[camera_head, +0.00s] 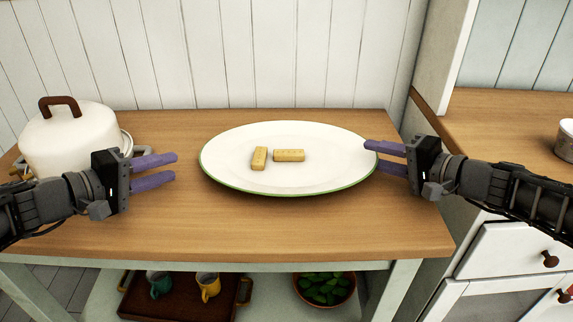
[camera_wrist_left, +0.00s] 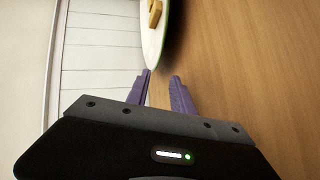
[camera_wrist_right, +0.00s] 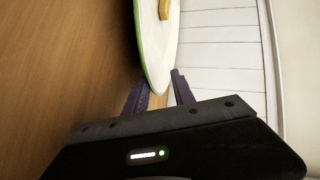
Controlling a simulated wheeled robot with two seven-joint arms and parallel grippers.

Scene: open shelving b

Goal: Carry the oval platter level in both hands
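The oval platter (camera_head: 325,174), white with a green rim, sits on the wooden counter. Two tan biscuit-like bars, one on the left (camera_head: 259,158) and one on the right (camera_head: 289,155), lie on it. My left gripper (camera_head: 176,166) is open and empty, just left of the platter's left end. In the left wrist view, the platter (camera_wrist_left: 153,45) ends just past the fingertips (camera_wrist_left: 161,74). My right gripper (camera_head: 371,154) is open at the right end. In the right wrist view, the platter's tip (camera_wrist_right: 155,55) lies between the spread fingers (camera_wrist_right: 158,82), apparently not clamped.
A white lidded pot (camera_head: 70,140) stands on the counter at the left, close behind my left gripper. A white plank wall (camera_head: 290,50) is behind. A lower shelf holds a brown tray (camera_head: 185,300) with mugs and a potted plant (camera_head: 325,288). The counter (camera_head: 290,225) in front is clear.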

